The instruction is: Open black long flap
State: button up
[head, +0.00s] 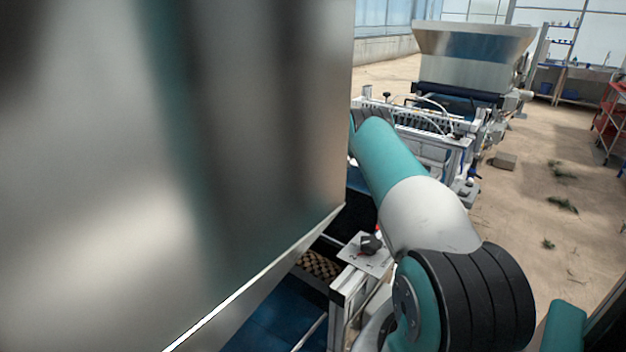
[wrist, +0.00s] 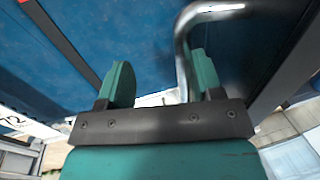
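In the wrist view my gripper (wrist: 160,85) is open, its two teal fingers well apart. A bent shiny metal tube (wrist: 183,50), like a handle, comes down between the fingers, close beside the right finger; I cannot tell if they touch. A blue surface (wrist: 130,35) lies beyond. In the head view my gripper is hidden behind the big metal panel and my arm. No black long flap can be made out there for certain.
A large metal panel (head: 200,150) fills the left of the head view, very close. Below it are a blue belt (head: 270,315) and a small plate with a dark knob (head: 371,243). Another machine with a metal hopper (head: 470,50) stands behind. Floor at right is mostly clear.

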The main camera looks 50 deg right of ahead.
jog(key=shift+w+a+r, duration=0.1)
jog(key=shift+a+r, duration=0.1)
jog(key=shift+a, duration=0.05)
jog(key=shift+c, duration=0.3)
jog(key=shift+r, duration=0.2)
